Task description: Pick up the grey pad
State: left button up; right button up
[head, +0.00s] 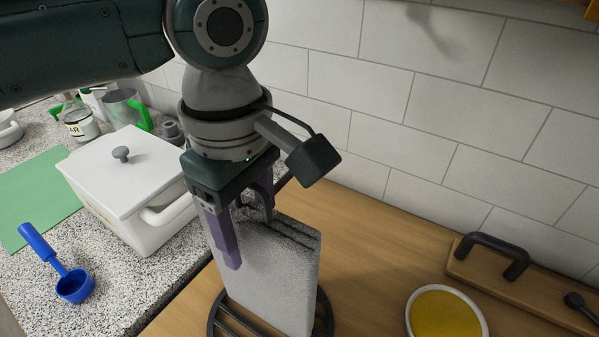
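The grey pad (276,277) stands upright in a dark slatted round rack (326,318) on the wooden surface. My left gripper (248,232) is at the pad's upper left part, pointing down. One purple finger is in front of the pad's broad face. The other finger reaches down at the back, and its tip is hidden behind the pad's top edge. The fingers are spread apart with the pad's top between them. I see no clear contact with the pad. My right gripper is not in view.
A white lidded pot (130,190) stands close on the left, on the speckled counter. A blue scoop (72,284) and green mat (38,200) lie further left. A yellow-filled dish (445,313) and a board with a black handle (492,252) are right. A tiled wall is behind.

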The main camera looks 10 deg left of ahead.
pick_arm(q)
grip_shut()
dwell(1.1)
